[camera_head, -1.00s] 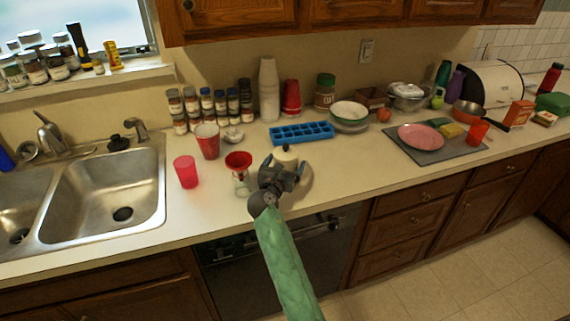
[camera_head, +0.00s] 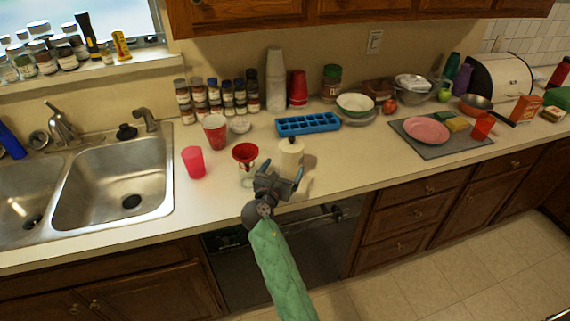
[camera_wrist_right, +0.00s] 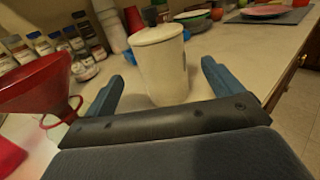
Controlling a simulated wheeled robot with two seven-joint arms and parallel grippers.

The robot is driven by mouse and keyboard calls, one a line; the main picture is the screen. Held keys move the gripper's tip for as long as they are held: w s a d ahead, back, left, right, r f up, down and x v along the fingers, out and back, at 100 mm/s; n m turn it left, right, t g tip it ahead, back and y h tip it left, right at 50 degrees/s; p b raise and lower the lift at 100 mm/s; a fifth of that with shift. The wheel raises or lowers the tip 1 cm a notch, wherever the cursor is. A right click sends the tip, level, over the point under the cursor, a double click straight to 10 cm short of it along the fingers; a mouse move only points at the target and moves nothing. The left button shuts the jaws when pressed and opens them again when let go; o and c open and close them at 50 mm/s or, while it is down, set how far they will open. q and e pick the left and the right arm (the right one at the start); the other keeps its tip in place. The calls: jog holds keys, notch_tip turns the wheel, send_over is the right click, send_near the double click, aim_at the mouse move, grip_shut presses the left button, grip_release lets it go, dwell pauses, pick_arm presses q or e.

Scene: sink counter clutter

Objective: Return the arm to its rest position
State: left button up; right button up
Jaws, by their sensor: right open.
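My right arm, in a green sleeve, comes up from the bottom of the head view. My right gripper (camera_head: 281,172) is open at the counter's front edge. A white lidded canister (camera_head: 290,158) stands upright on the counter just beyond the fingertips. In the right wrist view the canister (camera_wrist_right: 161,66) stands ahead of and between the two blue-grey fingers (camera_wrist_right: 165,76), with gaps at its sides. A red funnel (camera_head: 245,153) sits on a clear jar left of the gripper. My left gripper is not in view.
A pink cup (camera_head: 194,162) and a red cup (camera_head: 215,132) stand left of the funnel. A blue ice tray (camera_head: 308,123) lies behind the canister. The sink (camera_head: 112,185) is at the left. A grey mat (camera_head: 450,147) with a pink plate is at the right. Counter between is clear.

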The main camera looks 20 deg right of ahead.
aim_at(309, 197)
dwell(0.4)
